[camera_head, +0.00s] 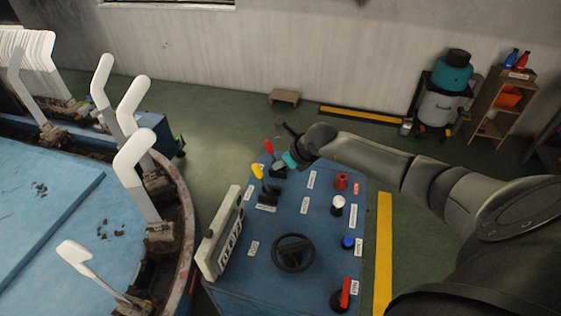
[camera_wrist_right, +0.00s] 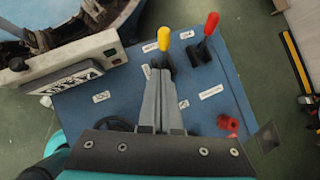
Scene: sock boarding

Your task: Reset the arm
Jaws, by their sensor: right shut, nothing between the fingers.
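My right arm reaches in from the right in the head view. Its gripper (camera_head: 279,167) hangs over the far part of a blue control console (camera_head: 325,245), close to a lever with a red knob (camera_head: 269,147) and a lever with a yellow knob (camera_head: 258,171). In the right wrist view the two grey fingers (camera_wrist_right: 160,75) are shut together and empty. Their tips appear just in front of the yellow lever (camera_wrist_right: 164,40); I cannot tell whether they touch it. The red lever (camera_wrist_right: 209,24) leans beside it. My left gripper is not in view.
The console also carries a black handwheel (camera_head: 293,253), a red knob (camera_head: 342,181), a white knob (camera_head: 338,201), a blue button (camera_head: 348,242) and a red-handled switch (camera_head: 345,291). A round blue machine (camera_head: 45,220) with white sock boards (camera_head: 136,148) stands left.

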